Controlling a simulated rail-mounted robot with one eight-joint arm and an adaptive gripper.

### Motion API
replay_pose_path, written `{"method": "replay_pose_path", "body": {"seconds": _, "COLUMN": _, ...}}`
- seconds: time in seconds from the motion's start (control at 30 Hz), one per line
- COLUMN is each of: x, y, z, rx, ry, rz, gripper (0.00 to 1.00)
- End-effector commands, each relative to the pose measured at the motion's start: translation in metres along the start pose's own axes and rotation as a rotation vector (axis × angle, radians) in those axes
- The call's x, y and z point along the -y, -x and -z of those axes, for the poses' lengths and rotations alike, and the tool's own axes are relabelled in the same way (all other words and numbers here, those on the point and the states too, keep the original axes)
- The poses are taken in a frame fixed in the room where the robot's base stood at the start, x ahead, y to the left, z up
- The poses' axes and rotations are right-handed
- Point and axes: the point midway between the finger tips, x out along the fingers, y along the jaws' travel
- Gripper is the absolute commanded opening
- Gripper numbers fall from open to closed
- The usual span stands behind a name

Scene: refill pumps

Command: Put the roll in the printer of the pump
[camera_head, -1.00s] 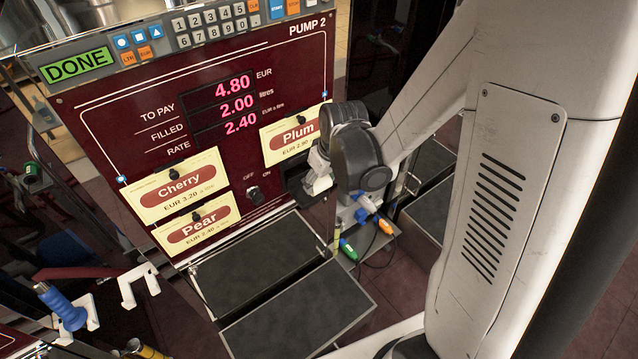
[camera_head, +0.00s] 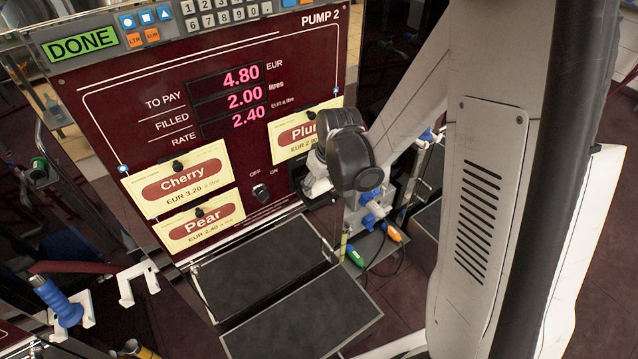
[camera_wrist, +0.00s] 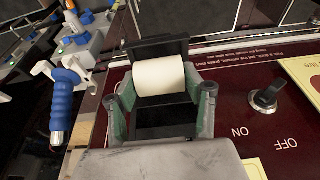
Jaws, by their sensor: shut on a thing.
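The white paper roll (camera_wrist: 160,76) lies crosswise between the two fingertips of my gripper (camera_wrist: 160,84) in the wrist view. The gripper is shut on its two ends. The printer (camera_wrist: 157,47) is a dark box on the pump's maroon front, with a dark flap behind the roll and a dark recess below it. The roll is at this opening; I cannot tell whether it touches the printer. In the head view my gripper (camera_head: 318,182) is at the pump front below the Plum card, and my wrist hides most of the printer.
The pump panel (camera_head: 240,150) reads DONE and carries Cherry, Pear and Plum cards. An OFF/ON knob (camera_wrist: 267,97) sits right of the printer in the wrist view. A blue-handled nozzle (camera_wrist: 62,105) hangs at left. Dark flat platforms (camera_head: 265,265) lie below the panel.

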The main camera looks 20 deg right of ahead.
Motion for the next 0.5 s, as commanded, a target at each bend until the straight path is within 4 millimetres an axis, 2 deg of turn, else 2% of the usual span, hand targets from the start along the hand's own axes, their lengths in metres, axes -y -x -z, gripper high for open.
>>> {"method": "replay_pose_path", "body": {"seconds": 0.43, "x": 0.0000, "y": -0.0040, "z": -0.0012, "rx": 0.000, "ry": 0.000, "rz": 0.000, "gripper": 0.32}}
{"method": "replay_pose_path", "body": {"seconds": 0.47, "x": 0.0000, "y": -0.0040, "z": -0.0012, "rx": 0.000, "ry": 0.000, "rz": 0.000, "gripper": 0.47}}
{"method": "replay_pose_path", "body": {"seconds": 0.5, "x": 0.0000, "y": -0.0040, "z": -0.0012, "rx": 0.000, "ry": 0.000, "rz": 0.000, "gripper": 0.53}}
